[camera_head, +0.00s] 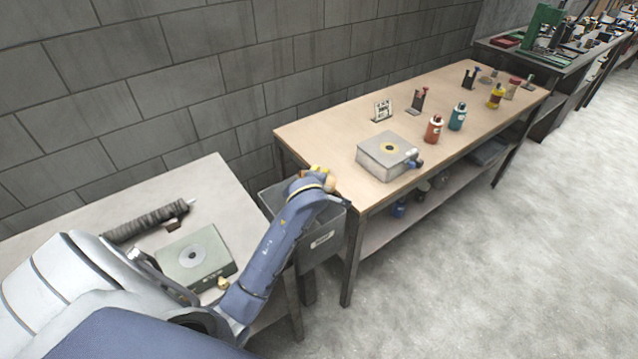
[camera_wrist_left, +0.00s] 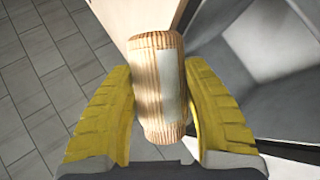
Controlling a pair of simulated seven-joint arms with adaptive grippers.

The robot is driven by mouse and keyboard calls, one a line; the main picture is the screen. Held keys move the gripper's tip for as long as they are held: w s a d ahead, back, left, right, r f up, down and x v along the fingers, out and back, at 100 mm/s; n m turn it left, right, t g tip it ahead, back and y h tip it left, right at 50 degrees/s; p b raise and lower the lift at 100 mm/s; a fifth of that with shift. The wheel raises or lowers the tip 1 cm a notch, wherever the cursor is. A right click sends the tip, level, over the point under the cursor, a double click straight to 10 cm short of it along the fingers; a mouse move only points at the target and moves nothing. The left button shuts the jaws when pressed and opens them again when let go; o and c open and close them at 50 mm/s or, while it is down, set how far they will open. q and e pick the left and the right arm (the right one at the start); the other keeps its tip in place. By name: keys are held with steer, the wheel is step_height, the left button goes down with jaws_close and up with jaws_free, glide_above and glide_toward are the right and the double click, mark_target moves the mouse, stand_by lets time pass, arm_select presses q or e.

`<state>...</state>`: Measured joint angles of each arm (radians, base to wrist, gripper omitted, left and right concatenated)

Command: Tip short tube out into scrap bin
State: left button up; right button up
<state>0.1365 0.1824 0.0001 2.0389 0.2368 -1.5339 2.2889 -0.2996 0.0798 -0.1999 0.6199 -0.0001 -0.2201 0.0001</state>
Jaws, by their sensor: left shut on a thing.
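My left gripper (camera_head: 318,172) is above the grey scrap bin (camera_head: 322,250), near the corner of the wooden bench. In the left wrist view its yellow fingers (camera_wrist_left: 160,115) are shut on a short tan ribbed tube (camera_wrist_left: 148,85) with a pale label. The tube's far end points away from the wrist; whether anything is inside it cannot be seen. It shows only as a small tan shape at the gripper in the head view (camera_head: 331,181). The bin's open inside (camera_wrist_left: 270,40) lies to the right in the wrist view. My right gripper is not in view.
A pale table (camera_head: 222,180) at left holds a dark ribbed tube (camera_head: 150,222) and a green-grey box with a disc (camera_head: 196,257). The wooden bench (camera_head: 335,140) holds a grey box (camera_head: 388,155) and several bottles. A block wall stands behind; floor at right is clear.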

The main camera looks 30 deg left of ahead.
arm_select(q)
steer(key=shift+s+a+r+m+g+y, duration=0.25)
steer(key=shift+r+m+g+y, duration=0.3)
steer(key=shift+g+y, duration=0.2)
steer(key=r+m+g+y, duration=0.1)
steer(key=s+a+m+g+y, duration=0.1)
steer(key=m+y, duration=0.1)
steer(key=shift+s+a+r, duration=0.1)
steer(key=shift+a+r, duration=0.2)
steer(key=shift+r, duration=0.1)
steer(key=shift+s+f, duration=0.1)
steer(key=s+d+r+m+t+h, duration=0.2)
steer(key=d+r+m+h, duration=0.2)
steer(key=d, duration=0.5)
steer(key=s+d+r+m+t+h, duration=0.1)
steer(key=d+r+m+t+h, duration=0.1)
steer(key=d+r+m+h, duration=0.2)
steer(key=d+r+m, duration=0.3)
steer(key=d, duration=0.3)
steer(key=shift+s+r+h, duration=0.2)
steer(key=shift+s+h, duration=0.15)
steer(key=shift+a+t, duration=0.1)
steer(key=shift+t, duration=0.15)
